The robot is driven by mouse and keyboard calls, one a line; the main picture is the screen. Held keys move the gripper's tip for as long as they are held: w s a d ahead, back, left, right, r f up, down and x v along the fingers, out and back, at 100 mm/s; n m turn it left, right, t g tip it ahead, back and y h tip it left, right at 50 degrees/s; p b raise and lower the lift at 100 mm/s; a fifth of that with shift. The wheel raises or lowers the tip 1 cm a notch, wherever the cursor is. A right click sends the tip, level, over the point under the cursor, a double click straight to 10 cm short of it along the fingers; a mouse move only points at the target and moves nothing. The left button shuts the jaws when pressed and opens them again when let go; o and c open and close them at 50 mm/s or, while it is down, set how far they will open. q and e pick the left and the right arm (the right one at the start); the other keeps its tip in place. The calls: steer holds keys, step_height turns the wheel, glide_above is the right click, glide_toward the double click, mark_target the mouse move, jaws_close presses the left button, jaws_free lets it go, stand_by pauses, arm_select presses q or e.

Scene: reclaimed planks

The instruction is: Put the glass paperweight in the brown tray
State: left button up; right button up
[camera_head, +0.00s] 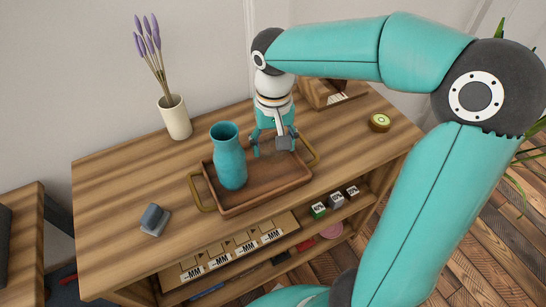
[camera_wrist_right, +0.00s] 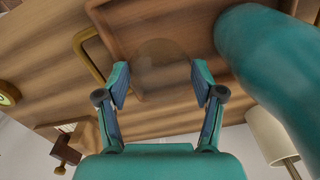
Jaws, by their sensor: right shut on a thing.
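The glass paperweight (camera_wrist_right: 160,66) is a clear, see-through dome, seen between the fingers in the right wrist view. My right gripper (camera_head: 273,146) is shut on it over the back of the brown tray; it also shows in the right wrist view (camera_wrist_right: 160,84). I cannot make out the glass in the head view, nor whether it touches the tray. The brown tray (camera_head: 264,187) is a wooden tray with brass handles on the dresser top. It also shows in the right wrist view (camera_wrist_right: 172,14). My left gripper is not in view.
A teal vase (camera_head: 229,160) stands in the tray's left part, left of my gripper. A cream vase with lavender (camera_head: 174,118) stands behind. A grey object (camera_head: 153,218) lies at front left, a round green-centred item (camera_head: 379,122) at right. A wooden box (camera_head: 318,93) is at the back.

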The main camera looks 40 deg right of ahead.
mark_target(273, 147)
steer(key=shift+f+b, duration=0.4)
steer(key=shift+f, duration=1.65)
steer(key=shift+f, duration=0.1)
steer(key=o, duration=1.3)
steer(key=shift+o, duration=0.2)
steer(key=shift+r, duration=0.25)
step_height(273, 147, up, 12)
steer(key=p, duration=0.2)
steer(key=shift+f+p, duration=0.1)
steer(key=shift+p, duration=0.2)
